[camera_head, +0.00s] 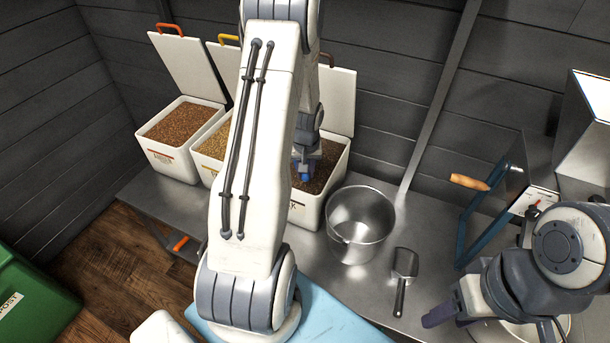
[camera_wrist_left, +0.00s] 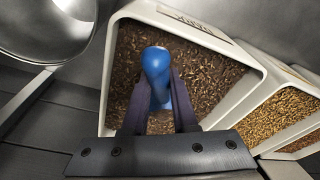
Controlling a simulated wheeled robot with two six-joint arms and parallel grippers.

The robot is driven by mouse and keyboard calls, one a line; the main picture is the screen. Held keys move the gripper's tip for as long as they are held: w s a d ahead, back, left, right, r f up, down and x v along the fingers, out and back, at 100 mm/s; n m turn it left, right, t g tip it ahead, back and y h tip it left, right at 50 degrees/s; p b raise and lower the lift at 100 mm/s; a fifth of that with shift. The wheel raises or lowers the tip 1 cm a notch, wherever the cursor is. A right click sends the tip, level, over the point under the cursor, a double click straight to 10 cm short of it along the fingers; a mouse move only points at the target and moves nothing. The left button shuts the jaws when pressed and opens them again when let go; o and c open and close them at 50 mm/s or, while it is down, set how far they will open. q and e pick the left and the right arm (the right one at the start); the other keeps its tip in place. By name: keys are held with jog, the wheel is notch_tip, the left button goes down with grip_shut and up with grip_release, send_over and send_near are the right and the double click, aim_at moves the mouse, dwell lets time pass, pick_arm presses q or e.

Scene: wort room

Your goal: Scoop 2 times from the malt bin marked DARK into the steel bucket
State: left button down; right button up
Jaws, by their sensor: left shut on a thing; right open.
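The malt bin marked DARK (camera_head: 303,214) is a white box of dark brown grain with its lid raised. It shows in the left wrist view (camera_wrist_left: 108,75) with its label upside down. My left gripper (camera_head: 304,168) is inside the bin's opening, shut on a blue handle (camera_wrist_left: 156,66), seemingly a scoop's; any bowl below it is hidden. The steel bucket (camera_head: 360,222) stands just right of the bin, and part of it shows in the left wrist view (camera_wrist_left: 45,28). Its visible inside looks bare. My right gripper (camera_head: 448,312) is open at the lower right, away from the bin.
A metal scoop (camera_head: 404,266) lies right of the bucket. Two more malt bins (camera_head: 167,155) (camera_head: 208,165) stand to the left. A blue-framed machine with a wooden handle (camera_head: 468,183) stands at right. A green bin (camera_head: 32,300) is on the floor at left.

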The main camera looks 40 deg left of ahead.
aim_at(306, 176)
pick_arm(q)
jog(key=shift+d+f+b, duration=0.1)
jog(key=shift+f+b, duration=0.2)
jog(key=shift+b, duration=0.1)
jog(key=r+b, duration=0.1)
jog(key=b, duration=0.2)
jog(key=s+d+r+t+y+b, duration=0.1)
jog(key=b, duration=0.2)
jog(key=shift+s+d+r+t+b, duration=0.15)
jog(key=shift+s+r+t+b, duration=0.05)
jog(key=shift+s+t+b, duration=0.15)
jog(key=s+r+b, duration=0.1)
jog(key=b, duration=0.1)
jog(key=d+r+y+b, duration=0.1)
jog(key=b, duration=0.1)
jog(key=shift+s+d+r+t, duration=0.25)
jog(key=shift+s+t, duration=0.1)
jog(key=shift+s+d+r+t+b, duration=0.15)
jog(key=shift+s+d+r+b, duration=0.1)
jog(key=shift+r+b, duration=0.15)
jog(key=shift+s+d+r+t+b, duration=0.1)
jog(key=shift+s+r+t+b, duration=0.1)
jog(key=shift+r+b, duration=0.2)
jog(key=shift+s+d+r+y, duration=0.15)
jog(key=shift+s+r+y, duration=0.05)
jog(key=shift+r+y, duration=0.1)
pick_arm(e)
notch_tip(306, 176, down, 14)
